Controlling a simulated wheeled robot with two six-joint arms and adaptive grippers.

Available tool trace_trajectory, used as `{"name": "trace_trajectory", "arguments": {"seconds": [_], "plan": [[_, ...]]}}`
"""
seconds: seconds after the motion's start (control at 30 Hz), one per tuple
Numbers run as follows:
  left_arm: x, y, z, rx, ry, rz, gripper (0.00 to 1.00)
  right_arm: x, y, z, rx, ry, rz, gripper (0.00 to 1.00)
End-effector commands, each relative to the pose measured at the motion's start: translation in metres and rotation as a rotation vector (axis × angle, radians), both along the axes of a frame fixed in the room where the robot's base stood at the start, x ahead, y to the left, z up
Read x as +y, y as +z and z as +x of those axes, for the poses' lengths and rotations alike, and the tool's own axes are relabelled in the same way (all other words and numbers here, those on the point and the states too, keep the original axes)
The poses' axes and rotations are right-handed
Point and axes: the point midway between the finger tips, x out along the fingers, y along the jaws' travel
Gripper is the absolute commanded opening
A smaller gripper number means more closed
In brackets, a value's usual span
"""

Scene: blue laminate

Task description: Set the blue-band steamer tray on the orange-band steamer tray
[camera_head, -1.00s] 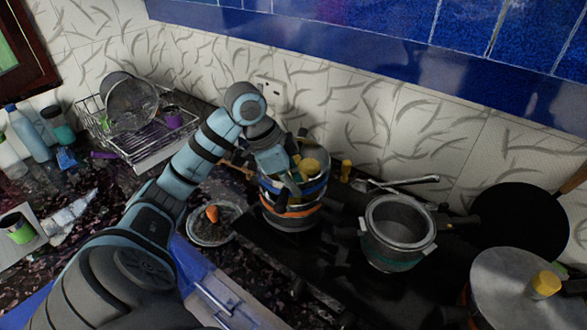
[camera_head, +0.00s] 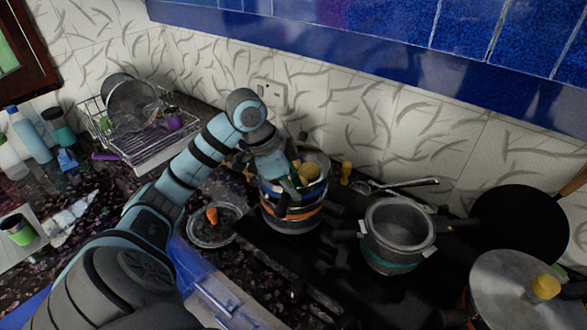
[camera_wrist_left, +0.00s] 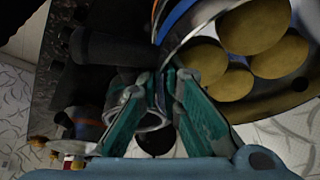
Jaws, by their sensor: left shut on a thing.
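The blue-band steamer tray (camera_head: 312,192) is at the middle of the head view, directly above the orange-band steamer tray (camera_head: 299,214). I cannot tell whether the two touch. My left gripper (camera_head: 297,188) is shut on the near-left side of the blue-band tray. In the left wrist view, the teal fingers (camera_wrist_left: 163,85) are at the wall of the blue-band tray (camera_wrist_left: 183,14), which holds several round yellow buns (camera_wrist_left: 255,24). The gripper hides part of the tray's near side. My right gripper is not in view.
A grey pot (camera_head: 398,232) stands to the right on the dark stove. A dark pan (camera_head: 520,222) and a lidded pot (camera_head: 515,285) are farther right. A plate with an orange item (camera_head: 212,216) lies left of the trays. A dish rack (camera_head: 150,140) stands at the back left.

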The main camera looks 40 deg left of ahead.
Motion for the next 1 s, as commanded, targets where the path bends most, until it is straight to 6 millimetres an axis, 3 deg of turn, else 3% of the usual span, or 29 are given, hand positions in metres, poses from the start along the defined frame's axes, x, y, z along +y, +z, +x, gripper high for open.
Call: {"name": "trace_trajectory", "arguments": {"seconds": [0.3,1.0], "plan": [[0.0,-0.015,0.0,-0.001,0.0,0.001,0.0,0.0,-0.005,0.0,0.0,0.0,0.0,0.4],[0.0,-0.015,0.0,-0.001,-0.001,0.001,0.0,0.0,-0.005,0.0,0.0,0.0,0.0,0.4]]}}
